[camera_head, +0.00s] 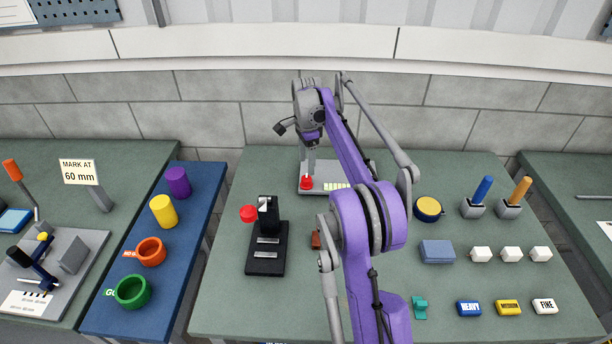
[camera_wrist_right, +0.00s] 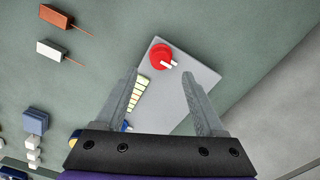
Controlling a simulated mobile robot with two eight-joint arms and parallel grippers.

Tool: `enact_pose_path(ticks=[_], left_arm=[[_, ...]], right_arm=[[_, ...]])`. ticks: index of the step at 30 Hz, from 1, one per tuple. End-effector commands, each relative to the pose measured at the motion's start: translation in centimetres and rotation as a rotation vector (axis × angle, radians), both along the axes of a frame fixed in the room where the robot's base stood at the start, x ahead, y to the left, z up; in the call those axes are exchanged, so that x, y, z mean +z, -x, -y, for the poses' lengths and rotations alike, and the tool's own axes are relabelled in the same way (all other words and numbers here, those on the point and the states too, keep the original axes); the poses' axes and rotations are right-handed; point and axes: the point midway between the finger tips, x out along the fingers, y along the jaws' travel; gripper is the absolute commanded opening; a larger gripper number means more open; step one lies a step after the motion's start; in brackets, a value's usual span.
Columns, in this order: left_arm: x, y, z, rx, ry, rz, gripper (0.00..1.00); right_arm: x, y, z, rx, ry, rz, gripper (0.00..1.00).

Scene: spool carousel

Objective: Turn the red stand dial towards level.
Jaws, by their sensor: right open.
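The red dial (camera_head: 306,184) with a white pointer sits on a light grey stand plate (camera_head: 340,176) at the back of the middle table. In the right wrist view the dial (camera_wrist_right: 161,54) is at the far end of the plate (camera_wrist_right: 190,62), beside a row of pale yellow-green segments (camera_wrist_right: 139,95). My right gripper (camera_head: 309,166) is above the plate, pointing down close to the dial. In the right wrist view its two fingers (camera_wrist_right: 160,73) are apart with nothing between them, and the dial shows just beyond the tips. My left gripper is not in view.
A black stand (camera_head: 267,240) with a red knob (camera_head: 249,213) stands front left of the plate. A yellow-topped round tin (camera_head: 428,208), a blue-grey block (camera_head: 437,251) and several small white blocks lie to the right. My right arm hides part of the middle table.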

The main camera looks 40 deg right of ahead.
Motion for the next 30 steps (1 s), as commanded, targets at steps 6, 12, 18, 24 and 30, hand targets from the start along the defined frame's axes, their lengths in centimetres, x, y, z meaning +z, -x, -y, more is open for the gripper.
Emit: enact_pose_path(ticks=[6,12,18,24,30], left_arm=[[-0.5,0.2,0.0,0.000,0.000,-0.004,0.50],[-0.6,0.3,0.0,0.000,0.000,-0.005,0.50],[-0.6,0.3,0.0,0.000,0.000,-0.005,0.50],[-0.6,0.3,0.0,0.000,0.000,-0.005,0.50],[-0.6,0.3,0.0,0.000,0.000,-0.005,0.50]], right_arm=[[-4.1,0.0,-0.1,0.002,0.000,0.000,0.71],[-5.9,0.0,0.0,0.002,0.000,0.001,0.71],[-6.2,0.0,-0.1,0.002,0.000,0.001,0.71],[-6.1,0.0,0.0,0.002,0.000,0.001,0.59],[-6.1,0.0,0.0,0.002,0.000,0.001,0.23]])
